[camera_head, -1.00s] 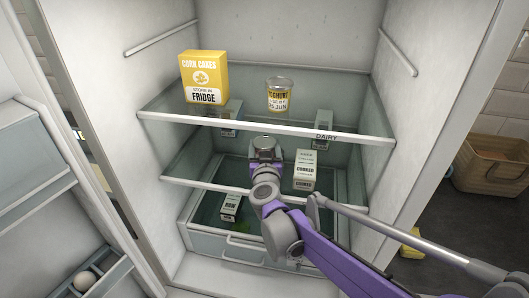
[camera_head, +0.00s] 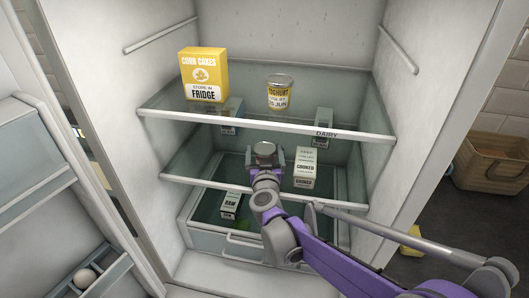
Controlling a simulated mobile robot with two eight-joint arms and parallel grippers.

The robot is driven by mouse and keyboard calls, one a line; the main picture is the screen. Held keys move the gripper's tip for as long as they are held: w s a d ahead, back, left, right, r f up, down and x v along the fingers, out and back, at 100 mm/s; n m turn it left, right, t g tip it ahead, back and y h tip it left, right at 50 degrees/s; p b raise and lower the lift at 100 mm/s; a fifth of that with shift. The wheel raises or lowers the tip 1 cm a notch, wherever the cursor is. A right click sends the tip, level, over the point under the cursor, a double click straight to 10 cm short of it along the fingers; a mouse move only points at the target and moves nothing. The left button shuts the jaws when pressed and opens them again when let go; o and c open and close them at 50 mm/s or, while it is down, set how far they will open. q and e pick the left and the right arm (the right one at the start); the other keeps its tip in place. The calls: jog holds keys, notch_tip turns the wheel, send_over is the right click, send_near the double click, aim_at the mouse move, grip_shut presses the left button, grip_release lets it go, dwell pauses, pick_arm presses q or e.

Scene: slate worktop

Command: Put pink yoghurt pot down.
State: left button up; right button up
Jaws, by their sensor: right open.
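My right gripper (camera_head: 265,161) reaches into the fridge over the middle shelf, below the top shelf's front edge. It is open. A small round pot with a pale lid (camera_head: 264,148) shows just beyond and between its fingers; its body is mostly hidden by the gripper, so I cannot tell its colour surely or whether the fingers touch it. My left gripper is not in view.
A yellow corn cakes box (camera_head: 204,76) stands on the top shelf's left. A "cooked" carton (camera_head: 305,168) stands right of my gripper. A "raw" label (camera_head: 230,205) shows lower left. The top shelf's front edge (camera_head: 250,124) lies above the gripper. A basket (camera_head: 491,163) is outside, right.

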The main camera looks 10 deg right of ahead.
jog(key=shift+r, duration=0.25)
jog(key=b+v, duration=0.1)
jog(key=v, duration=1)
jog(key=shift+f, duration=0.1)
jog(key=s+a+f+n+g+y, duration=0.3)
jog(key=s+a+f+n+y, duration=0.2)
jog(key=s+y, duration=0.35)
jog(key=s+d+f+m+g+h, duration=0.1)
jog(key=s+d+f+g, duration=0.3)
jog(key=s, duration=0.5)
jog(key=s+d+f+m+g+h, duration=0.1)
jog(key=s+d+f+g+h, duration=0.3)
jog(key=s+f, duration=0.5)
jog(key=shift+d+f+m+g, duration=0.3)
jog(key=shift+d+f+g, duration=0.05)
jog(key=shift+g, duration=0.05)
